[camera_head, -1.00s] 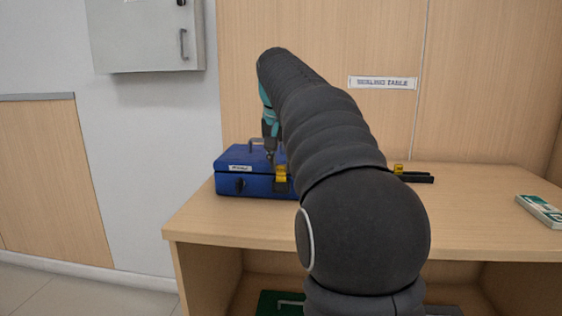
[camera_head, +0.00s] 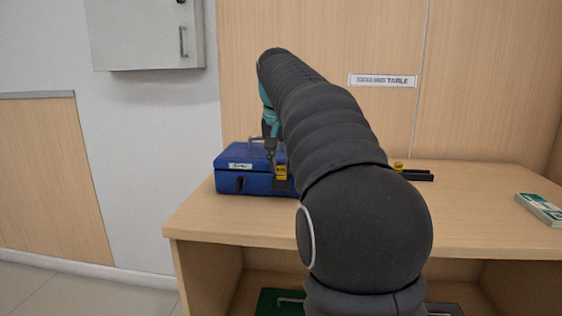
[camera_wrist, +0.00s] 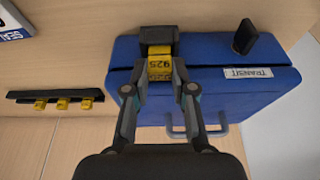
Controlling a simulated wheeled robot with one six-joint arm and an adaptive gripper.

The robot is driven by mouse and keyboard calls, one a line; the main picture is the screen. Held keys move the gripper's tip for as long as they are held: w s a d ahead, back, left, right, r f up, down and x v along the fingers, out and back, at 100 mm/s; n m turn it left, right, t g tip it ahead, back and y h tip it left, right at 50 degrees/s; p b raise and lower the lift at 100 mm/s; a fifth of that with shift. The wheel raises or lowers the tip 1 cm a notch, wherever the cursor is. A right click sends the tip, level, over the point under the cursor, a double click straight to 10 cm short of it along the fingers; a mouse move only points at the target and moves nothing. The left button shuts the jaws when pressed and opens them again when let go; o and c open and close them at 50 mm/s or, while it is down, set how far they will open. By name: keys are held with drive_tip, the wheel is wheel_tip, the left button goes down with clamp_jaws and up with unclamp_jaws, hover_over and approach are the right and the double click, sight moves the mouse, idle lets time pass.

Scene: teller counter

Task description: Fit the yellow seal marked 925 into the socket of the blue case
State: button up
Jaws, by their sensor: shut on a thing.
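The blue case (camera_head: 232,180) stands on the left part of the table, with a label on its front that reads TRANSIT in the wrist view (camera_wrist: 283,82). The yellow seal marked 925 (camera_wrist: 159,66) is between the fingertips of my gripper (camera_wrist: 160,84), which is shut on it. In the wrist view the seal lies against a dark block (camera_wrist: 158,36) at the case's front edge. In the head view the seal (camera_head: 281,172) shows at the case's front, and my arm hides the case's right side.
A black rack (camera_wrist: 50,96) with several yellow seals lies beside the case on the table. A dark latch (camera_wrist: 244,37) sticks out from the case front. A green and white box (camera_head: 540,209) lies at the table's right.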

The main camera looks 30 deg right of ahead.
drive_tip(key=o, duration=1.2)
drive_tip(key=shift+o, duration=0.2)
drive_tip(key=shift+r, duration=0.2)
drive_tip(key=shift+r+p, duration=1.2)
drive_tip(key=shift+p, duration=0.25)
drive_tip(key=shift+r+p, duration=0.35)
drive_tip(key=shift+r, duration=0.75)
